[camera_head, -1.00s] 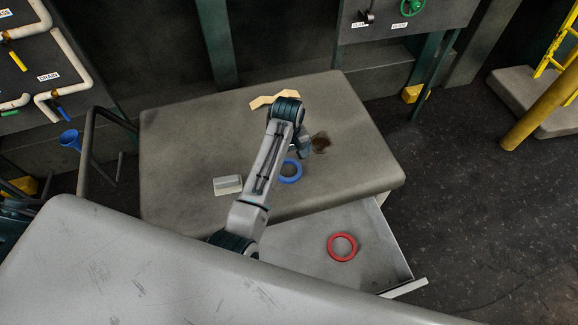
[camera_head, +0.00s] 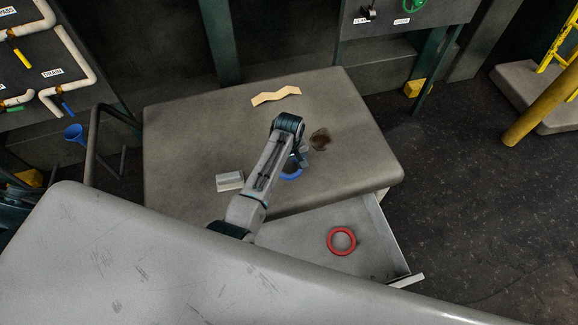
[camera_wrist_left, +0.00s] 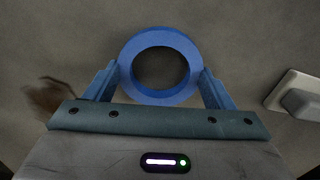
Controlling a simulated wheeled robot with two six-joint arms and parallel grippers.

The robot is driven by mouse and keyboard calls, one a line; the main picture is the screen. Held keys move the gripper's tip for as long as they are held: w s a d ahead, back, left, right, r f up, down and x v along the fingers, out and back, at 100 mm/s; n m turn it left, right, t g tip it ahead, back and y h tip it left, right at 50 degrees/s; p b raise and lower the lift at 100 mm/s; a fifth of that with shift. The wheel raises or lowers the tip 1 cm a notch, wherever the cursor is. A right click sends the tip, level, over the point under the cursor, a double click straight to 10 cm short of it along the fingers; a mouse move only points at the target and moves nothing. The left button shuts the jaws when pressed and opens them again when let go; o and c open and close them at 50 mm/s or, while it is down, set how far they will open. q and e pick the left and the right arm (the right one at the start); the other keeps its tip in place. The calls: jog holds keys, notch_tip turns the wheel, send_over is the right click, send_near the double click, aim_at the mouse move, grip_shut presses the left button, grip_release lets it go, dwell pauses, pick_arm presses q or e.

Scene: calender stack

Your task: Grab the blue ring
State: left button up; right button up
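The blue ring (camera_head: 291,175) lies flat on the grey table, partly hidden behind my left arm and gripper in the head view. In the left wrist view the blue ring (camera_wrist_left: 160,97) sits between the two blue fingers of my left gripper (camera_wrist_left: 159,72). One finger is on each side of the ring's outer edge, spread about as wide as the ring. Whether they touch it is hard to tell. In the head view my left gripper (camera_head: 299,159) points down at the ring. My right gripper is not in view.
A red ring (camera_head: 341,241) lies in the open drawer (camera_head: 295,245) below the table (camera_head: 190,130). A grey-white block (camera_head: 229,181) is left of the blue ring, a dark stain (camera_head: 320,139) right of it. A beige zigzag piece (camera_head: 276,95) lies at the back.

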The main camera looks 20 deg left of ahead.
pick_arm(q)
jog(key=c, duration=0.5)
jog(key=shift+r, duration=0.1)
